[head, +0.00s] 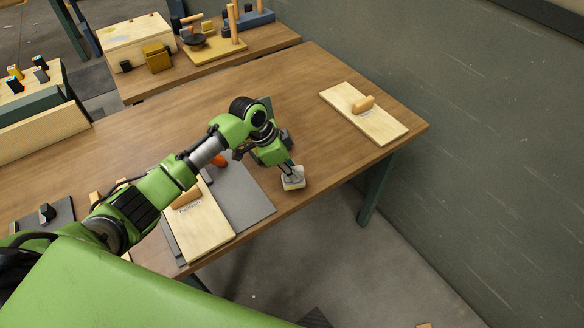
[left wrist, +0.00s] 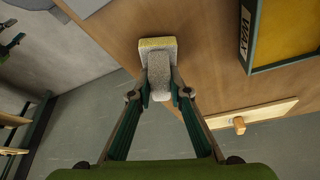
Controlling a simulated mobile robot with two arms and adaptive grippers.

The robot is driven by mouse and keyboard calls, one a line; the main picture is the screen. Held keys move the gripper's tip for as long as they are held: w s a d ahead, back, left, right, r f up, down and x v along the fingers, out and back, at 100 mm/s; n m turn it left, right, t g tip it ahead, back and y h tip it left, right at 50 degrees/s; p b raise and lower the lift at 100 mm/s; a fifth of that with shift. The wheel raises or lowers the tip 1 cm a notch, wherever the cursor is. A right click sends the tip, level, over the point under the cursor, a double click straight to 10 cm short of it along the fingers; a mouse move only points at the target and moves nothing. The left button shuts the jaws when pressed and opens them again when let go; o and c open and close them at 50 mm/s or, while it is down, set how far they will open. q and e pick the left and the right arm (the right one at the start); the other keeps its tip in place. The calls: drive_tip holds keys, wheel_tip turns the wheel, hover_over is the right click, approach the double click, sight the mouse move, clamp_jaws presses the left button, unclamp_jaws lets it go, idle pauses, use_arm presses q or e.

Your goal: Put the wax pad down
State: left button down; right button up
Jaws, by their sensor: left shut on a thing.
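The wax pad (head: 292,181) is a small pale block with a yellowish layer. In the left wrist view it shows a grey body and a yellow far edge (left wrist: 158,43). My left gripper (head: 289,170) is shut on it, with the fingertips (left wrist: 160,92) on either side of the grey body. The pad is over or on the wooden table (head: 310,130) near its front edge, right of the grey mat (head: 253,199). I cannot tell whether it touches the table. A tray marked WAX (left wrist: 247,30), with a yellow inside, lies to its right in the wrist view. My right gripper is not in view.
A wooden board with a handle (head: 390,128) lies at the table's right end. Another board (head: 207,235) lies by the grey mat, near an orange-red item (head: 219,160). A second table (head: 265,40) with tools stands behind. Bare tabletop lies right of the pad.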

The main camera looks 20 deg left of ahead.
use_arm(q)
drive_tip(key=shift+f, duration=0.1)
drive_tip(key=shift+f, duration=0.15)
drive_tip(key=c, duration=1.9)
unclamp_jaws()
drive_tip(key=shift+r, duration=0.35)
drive_tip(key=b+v, duration=0.1)
drive_tip(key=v, duration=1.1)
drive_tip(key=shift+b, duration=0.4)
drive_tip(key=shift+f, duration=0.1)
